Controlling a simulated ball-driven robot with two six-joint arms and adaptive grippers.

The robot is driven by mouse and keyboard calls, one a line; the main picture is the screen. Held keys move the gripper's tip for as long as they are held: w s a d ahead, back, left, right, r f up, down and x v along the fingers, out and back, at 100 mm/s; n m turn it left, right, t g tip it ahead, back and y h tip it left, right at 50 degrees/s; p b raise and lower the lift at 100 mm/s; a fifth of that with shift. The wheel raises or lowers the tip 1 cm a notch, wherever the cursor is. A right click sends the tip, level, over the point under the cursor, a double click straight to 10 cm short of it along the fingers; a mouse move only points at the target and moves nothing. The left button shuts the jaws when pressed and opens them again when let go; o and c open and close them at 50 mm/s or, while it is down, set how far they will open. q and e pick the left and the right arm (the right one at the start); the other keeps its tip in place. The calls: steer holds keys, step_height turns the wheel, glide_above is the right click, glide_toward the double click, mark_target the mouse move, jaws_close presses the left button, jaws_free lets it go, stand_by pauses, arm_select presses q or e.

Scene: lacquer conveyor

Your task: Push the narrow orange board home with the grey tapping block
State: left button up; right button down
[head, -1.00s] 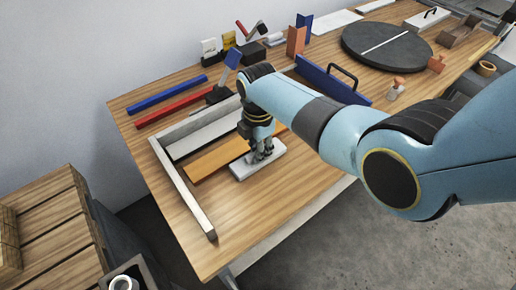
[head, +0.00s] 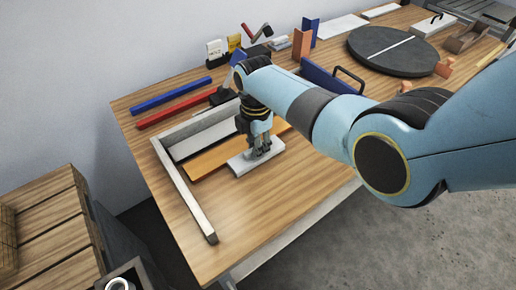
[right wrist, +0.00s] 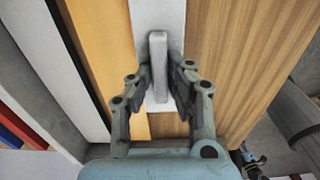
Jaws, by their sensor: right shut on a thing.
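The narrow orange board (head: 207,161) lies flat on the table, beside the pale boards inside a light L-shaped frame (head: 183,195). The grey tapping block (head: 240,168) lies flat along the orange board's near long side. In the right wrist view the block (right wrist: 145,14) runs alongside the orange board (right wrist: 98,50), with no clear gap between them. My right gripper (right wrist: 158,78) is shut on the block's upright grip, a finger on each side; from the head it points down over the block (head: 258,152). The board's far end is hidden behind my right arm. My left gripper is not in view.
A blue bar (head: 171,95) and a red bar (head: 176,108) lie behind the frame. A dark round turntable (head: 392,50) and a blue piece with a black handle (head: 333,78) are farther right. The table's front left area (head: 245,212) is bare.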

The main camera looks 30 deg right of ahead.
steer(key=shift+w+a+b, duration=0.15)
steer(key=shift+w+b, duration=0.65)
steer(key=shift+w, duration=0.15)
steer(key=shift+s, duration=0.1)
steer(key=shift+s+p, duration=0.5)
steer(key=shift+p, duration=0.4)
step_height(320, 180, up, 7)
steer(key=p, duration=0.7)
steer(key=shift+r, duration=0.1)
